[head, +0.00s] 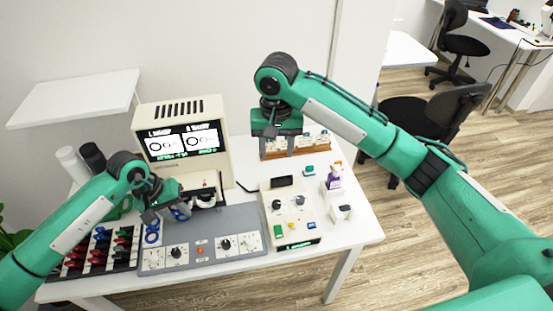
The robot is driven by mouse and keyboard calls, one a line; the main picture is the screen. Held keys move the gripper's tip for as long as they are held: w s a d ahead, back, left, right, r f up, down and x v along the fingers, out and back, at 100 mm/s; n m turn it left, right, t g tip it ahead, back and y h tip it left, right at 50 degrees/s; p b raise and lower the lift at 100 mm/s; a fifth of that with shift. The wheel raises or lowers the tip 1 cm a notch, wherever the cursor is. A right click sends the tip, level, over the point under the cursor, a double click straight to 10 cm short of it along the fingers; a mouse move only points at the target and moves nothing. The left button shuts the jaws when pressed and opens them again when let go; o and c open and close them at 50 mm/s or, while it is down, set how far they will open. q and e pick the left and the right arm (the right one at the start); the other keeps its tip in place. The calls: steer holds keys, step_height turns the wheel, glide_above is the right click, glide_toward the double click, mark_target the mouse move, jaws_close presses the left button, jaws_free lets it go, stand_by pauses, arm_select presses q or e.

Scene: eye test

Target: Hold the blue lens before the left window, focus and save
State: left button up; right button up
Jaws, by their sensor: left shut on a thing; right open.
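My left gripper (168,207) is shut on a small blue-rimmed piece that looks like the blue lens (182,212). It holds this just left of the dark viewing part (205,198) low on the cream eye test machine (185,108). The arm and gripper partly cover this area, so I cannot tell whether the lens is in front of the left window. The machine's screen (183,142) shows two round figures side by side. My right gripper (283,143) is open, above the wooden rack. The control box (290,213) has knobs, a green button (279,234) and a blue button (311,225).
A grey panel (262,236) with knobs and a red button lies at the front. Blue rings (152,234) are at its left end. A dark tray (125,262) of coloured pieces is at left. The wooden rack (312,129) stands behind the control box, with a small purple-and-white bottle (334,178) nearby.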

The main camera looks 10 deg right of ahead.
steer(key=shift+r, duration=1.25)
stand_by(0.3)
jaws_close()
stand_by(1.6)
